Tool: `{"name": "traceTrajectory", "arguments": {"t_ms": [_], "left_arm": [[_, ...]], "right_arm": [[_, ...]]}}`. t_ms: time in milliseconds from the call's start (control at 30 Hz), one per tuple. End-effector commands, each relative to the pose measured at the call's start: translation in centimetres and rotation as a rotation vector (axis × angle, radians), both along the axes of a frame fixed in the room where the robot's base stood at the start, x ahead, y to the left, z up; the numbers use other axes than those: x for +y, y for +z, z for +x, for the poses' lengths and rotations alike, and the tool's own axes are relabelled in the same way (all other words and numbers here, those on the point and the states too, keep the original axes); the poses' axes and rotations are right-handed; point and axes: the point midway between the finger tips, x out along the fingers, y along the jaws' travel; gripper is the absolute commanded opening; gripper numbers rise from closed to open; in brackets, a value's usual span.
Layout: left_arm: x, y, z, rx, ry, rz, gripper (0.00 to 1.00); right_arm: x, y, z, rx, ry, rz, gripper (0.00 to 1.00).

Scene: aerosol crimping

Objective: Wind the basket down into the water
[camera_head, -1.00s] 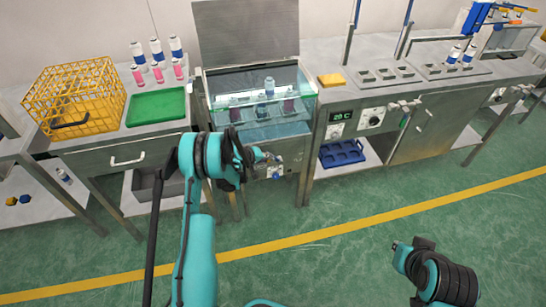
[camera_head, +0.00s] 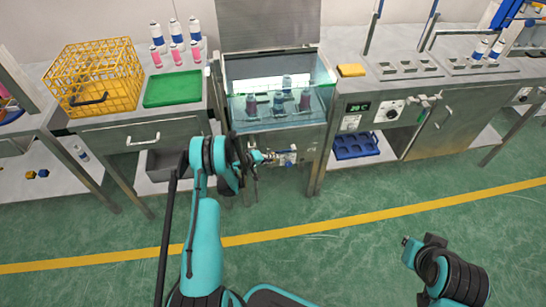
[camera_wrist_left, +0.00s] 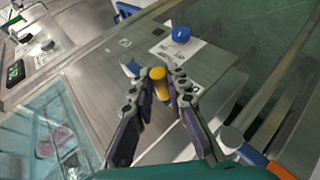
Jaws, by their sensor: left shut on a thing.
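The glass-walled water tank (camera_head: 322,78) stands in the middle bench under a raised metal lid. Several cans (camera_head: 305,99) stand inside it, and the basket under them is hard to make out. My left gripper (camera_head: 264,158) is at the tank's front panel. In the left wrist view its fingers (camera_wrist_left: 159,88) are closed around the yellow crank grip (camera_wrist_left: 158,76). The crank arm is mostly hidden. Part of my right arm (camera_head: 440,268) shows at the lower right, and its finger state is unclear.
A blue knob (camera_wrist_left: 181,34) is close to the crank. A yellow wire crate (camera_head: 97,78) and green tray (camera_head: 172,88) are on the left bench. A temperature display (camera_head: 359,107) and dial (camera_head: 391,111) are on the right. The green floor in front is clear.

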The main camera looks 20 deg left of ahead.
Motion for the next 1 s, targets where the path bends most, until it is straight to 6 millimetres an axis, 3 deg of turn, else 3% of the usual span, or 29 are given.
{"name": "traceTrajectory", "arguments": {"t_ms": [633, 667, 733, 1000], "left_arm": [[0.21, -0.48, -0.02, -0.028, 0.005, -0.04, 0.0], [0.21, -0.47, -0.03, -0.028, 0.005, -0.04, 0.2], [0.18, -0.47, -0.02, -0.028, 0.005, -0.04, 0.36], [0.08, -0.45, -0.03, -0.028, 0.002, -0.041, 0.36]], "right_arm": [[0.0, 0.01, 0.0, 0.0, 0.0, 0.0, 0.0], [0.0, 0.01, 0.0, 0.0, 0.0, 0.0, 0.0], [0.0, 0.01, -0.01, 0.0, 0.0, 0.0, 0.0], [0.0, 0.01, 0.0, 0.0, 0.0, 0.0, 0.0]]}}
